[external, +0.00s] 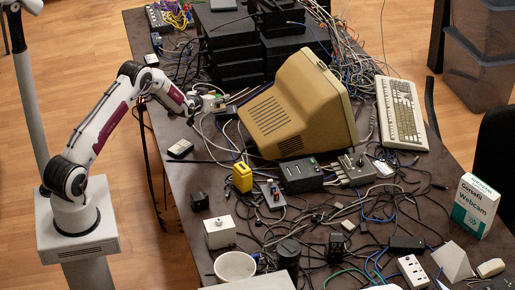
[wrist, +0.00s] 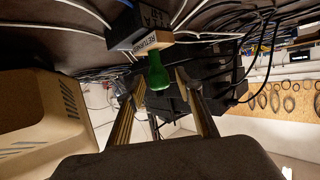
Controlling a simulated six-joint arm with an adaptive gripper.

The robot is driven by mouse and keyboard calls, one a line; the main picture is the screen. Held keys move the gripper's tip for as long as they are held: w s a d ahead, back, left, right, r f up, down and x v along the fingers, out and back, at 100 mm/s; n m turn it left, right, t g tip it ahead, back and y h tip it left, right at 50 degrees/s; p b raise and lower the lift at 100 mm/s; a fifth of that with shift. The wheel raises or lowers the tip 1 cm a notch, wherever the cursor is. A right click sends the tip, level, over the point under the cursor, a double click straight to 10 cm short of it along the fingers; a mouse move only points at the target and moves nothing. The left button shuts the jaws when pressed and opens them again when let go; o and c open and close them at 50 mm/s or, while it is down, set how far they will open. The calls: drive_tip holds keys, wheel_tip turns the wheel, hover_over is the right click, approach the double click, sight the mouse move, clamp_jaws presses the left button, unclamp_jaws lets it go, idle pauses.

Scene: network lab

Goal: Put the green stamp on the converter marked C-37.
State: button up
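The green stamp (wrist: 157,72) shows in the wrist view, which is upside down. It has a green handle and a pale wooden block with lettering that seems to begin "RETURN". The block is at a dark box (wrist: 124,32) with a partly readable label; whether it rests on this box I cannot tell. My gripper (wrist: 157,82) is open, with one finger on each side of the handle and visible gaps. In the external view, my gripper (external: 193,110) is low over the table's left side.
A beige monitor (external: 290,105) stands right of my gripper, and black stacked equipment (external: 238,62) stands behind. Cables cover much of the table (external: 190,235).

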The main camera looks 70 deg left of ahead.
drive_tip(key=shift+r, duration=0.15)
drive_tip(key=v, duration=1.2)
idle(0.5)
drive_tip(key=shift+d, duration=0.1)
idle(0.7)
